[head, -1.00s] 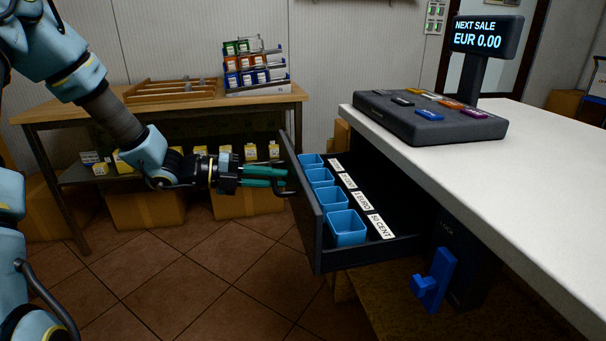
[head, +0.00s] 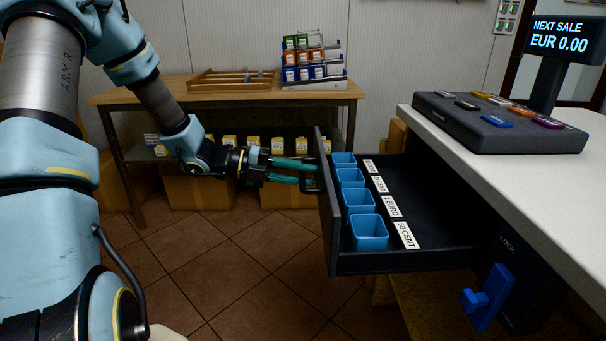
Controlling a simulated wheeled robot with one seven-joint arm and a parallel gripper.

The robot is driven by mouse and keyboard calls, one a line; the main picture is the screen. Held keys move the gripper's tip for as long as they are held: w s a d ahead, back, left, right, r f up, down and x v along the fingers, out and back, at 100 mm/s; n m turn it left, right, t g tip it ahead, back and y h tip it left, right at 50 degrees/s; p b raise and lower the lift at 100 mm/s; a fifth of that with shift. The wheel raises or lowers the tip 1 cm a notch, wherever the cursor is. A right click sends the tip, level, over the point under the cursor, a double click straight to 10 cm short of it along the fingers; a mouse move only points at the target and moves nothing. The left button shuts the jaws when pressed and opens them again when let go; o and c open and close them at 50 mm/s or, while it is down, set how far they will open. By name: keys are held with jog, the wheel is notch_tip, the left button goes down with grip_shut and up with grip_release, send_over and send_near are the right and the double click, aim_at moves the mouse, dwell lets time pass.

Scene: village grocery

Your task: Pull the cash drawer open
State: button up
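The cash drawer (head: 405,262) under the counter stands pulled well out, its dark front panel (head: 328,210) facing left. Blue coin cups (head: 369,238) stand in a row behind the front, beside white labels such as "50 CENT" (head: 406,235). My gripper (head: 312,174), with green fingers, is at the outer face of the front panel and looks shut on the drawer handle. The handle is small and partly hidden by the fingers. A blue lever (head: 488,298) by the word "LOCK" sits on the cabinet below the counter.
The white counter (head: 520,170) carries a dark keypad (head: 490,135) and a display reading EUR 0.00 (head: 558,36). A wooden table (head: 230,97) with a rack of small packs (head: 312,65) stands behind my arm. Tiled floor (head: 240,260) is clear left of the drawer.

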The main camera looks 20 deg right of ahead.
jog(key=shift+a, duration=0.1)
jog(key=v, duration=1)
jog(key=shift+w+a, duration=0.2)
jog(key=shift+a, duration=0.1)
jog(key=shift+r, duration=0.1)
